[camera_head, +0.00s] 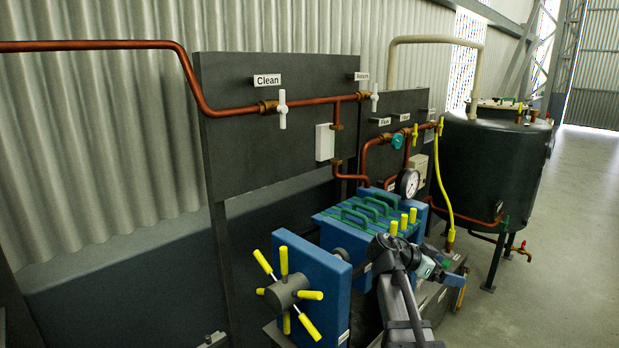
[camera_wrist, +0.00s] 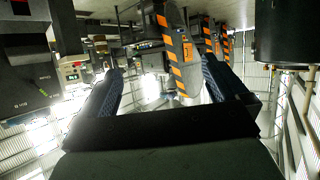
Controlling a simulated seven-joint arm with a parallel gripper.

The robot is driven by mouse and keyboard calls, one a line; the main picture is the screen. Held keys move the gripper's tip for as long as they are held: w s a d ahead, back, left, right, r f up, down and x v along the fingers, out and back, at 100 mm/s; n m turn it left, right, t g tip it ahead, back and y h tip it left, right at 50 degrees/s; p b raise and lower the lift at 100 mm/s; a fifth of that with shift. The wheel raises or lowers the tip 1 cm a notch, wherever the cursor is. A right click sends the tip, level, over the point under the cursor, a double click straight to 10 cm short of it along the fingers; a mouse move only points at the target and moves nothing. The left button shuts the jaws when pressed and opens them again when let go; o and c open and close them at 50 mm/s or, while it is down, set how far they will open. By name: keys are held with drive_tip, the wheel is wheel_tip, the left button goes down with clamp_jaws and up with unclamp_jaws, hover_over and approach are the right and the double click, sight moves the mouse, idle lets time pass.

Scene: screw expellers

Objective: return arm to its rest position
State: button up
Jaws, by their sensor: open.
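My arm (camera_head: 402,300) rises from the bottom of the head view, in front of the blue press. Its wrist bends to the right, and my gripper (camera_head: 452,277) is small and partly hard to make out there, beside the right side of the press. In the wrist view my gripper (camera_wrist: 163,82) shows two dark, ribbed fingers spread wide apart. The space between the fingers holds nothing. Striped orange and grey bars (camera_wrist: 182,55) show beyond the fingers; I cannot tell how far off they are.
The blue press (camera_head: 317,280) has a hub with yellow handles (camera_head: 286,292) and green-handled plates (camera_head: 368,213). A dark panel (camera_head: 262,150) carries copper pipes and valves. A yellow hose (camera_head: 441,185) hangs near a dark tank (camera_head: 492,175). The floor (camera_head: 562,280) at right is clear.

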drive_tip(key=s+a+f+n+g+y, duration=0.1)
drive_tip(key=s+a+f+n+y, duration=0.2)
drive_tip(key=f, duration=1)
drive_tip(key=s+a+f+n+g+y, duration=0.1)
drive_tip(key=s+a+f+n, duration=0.15)
drive_tip(key=s+f, duration=0.65)
drive_tip(key=s+a+f+n+g+y, duration=0.15)
drive_tip(key=f+n, duration=0.25)
drive_tip(key=f, duration=1.2)
drive_tip(key=s+a+f+n+g+y, duration=0.1)
drive_tip(key=s+a+f+n+y, duration=0.1)
drive_tip(key=s+f, duration=0.5)
drive_tip(key=s+a+f+n+g+y, duration=0.2)
drive_tip(key=s+a+f, duration=0.3)
drive_tip(key=s, duration=0.8)
drive_tip(key=s+a+f+n+g+y, duration=0.2)
drive_tip(key=s+a+f+y, duration=0.1)
drive_tip(key=s+f, duration=0.5)
drive_tip(key=s+a, duration=0.1)
drive_tip(key=s, duration=0.1)
drive_tip(key=shift+s+a+f, duration=0.25)
drive_tip(key=shift+s+f, duration=0.1)
drive_tip(key=shift+s, duration=0.05)
drive_tip(key=shift+y, duration=0.25)
